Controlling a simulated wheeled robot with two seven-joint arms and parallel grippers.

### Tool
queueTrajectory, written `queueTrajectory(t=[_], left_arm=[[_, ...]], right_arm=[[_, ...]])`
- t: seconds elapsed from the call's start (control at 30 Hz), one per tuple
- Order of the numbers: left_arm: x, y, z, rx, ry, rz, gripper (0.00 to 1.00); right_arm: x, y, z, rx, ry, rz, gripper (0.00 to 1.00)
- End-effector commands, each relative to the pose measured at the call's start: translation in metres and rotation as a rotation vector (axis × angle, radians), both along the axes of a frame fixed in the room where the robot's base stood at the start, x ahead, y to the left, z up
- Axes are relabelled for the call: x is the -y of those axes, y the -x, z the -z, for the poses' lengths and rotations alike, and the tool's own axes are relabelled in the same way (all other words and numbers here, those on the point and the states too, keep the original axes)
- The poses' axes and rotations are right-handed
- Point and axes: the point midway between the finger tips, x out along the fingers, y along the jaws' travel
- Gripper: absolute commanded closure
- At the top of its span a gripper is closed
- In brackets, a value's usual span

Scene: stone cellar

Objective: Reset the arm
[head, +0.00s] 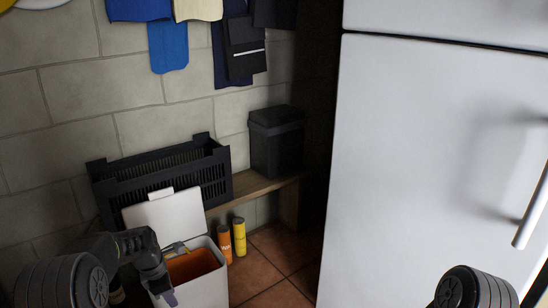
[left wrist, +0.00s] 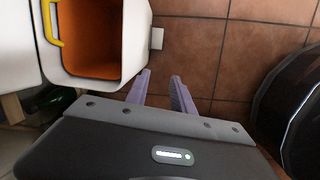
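My left gripper (head: 166,294) is low at the lower left of the head view, in front of the open white bin. In the left wrist view its two purple-grey fingers (left wrist: 160,92) stand apart with only floor tiles between them, so it is open and empty. My right arm's rounded dark joint shows at the bottom right of the head view; its gripper is out of frame.
A white bin (head: 208,287) with an orange inside and raised lid stands by my left gripper. Orange (head: 224,243) and yellow (head: 239,237) cylinders stand behind it. A black crate (head: 160,174) and black box (head: 277,141) sit on a wooden bench (head: 250,189). A white fridge (head: 430,150) fills the right.

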Motion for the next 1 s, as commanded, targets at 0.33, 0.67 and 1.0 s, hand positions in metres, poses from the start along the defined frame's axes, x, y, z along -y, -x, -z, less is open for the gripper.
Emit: queueTrajectory(t=[0.33, 0.67, 1.0], left_arm=[[0.012, -0.008, 0.028, 0.144, -0.129, 0.435, 0.71], [0.104, 0.104, 0.145, 0.281, -0.314, 1.338, 0.71], [0.189, 0.273, 0.184, 0.35, -0.245, 1.787, 0.71]], right_arm=[[0.0, 0.001, 0.0, -0.002, 0.0, -0.001, 0.52], [0.0, 0.001, 0.0, -0.002, 0.0, -0.001, 0.52], [0.0, 0.001, 0.0, -0.002, 0.0, -0.001, 0.52]])
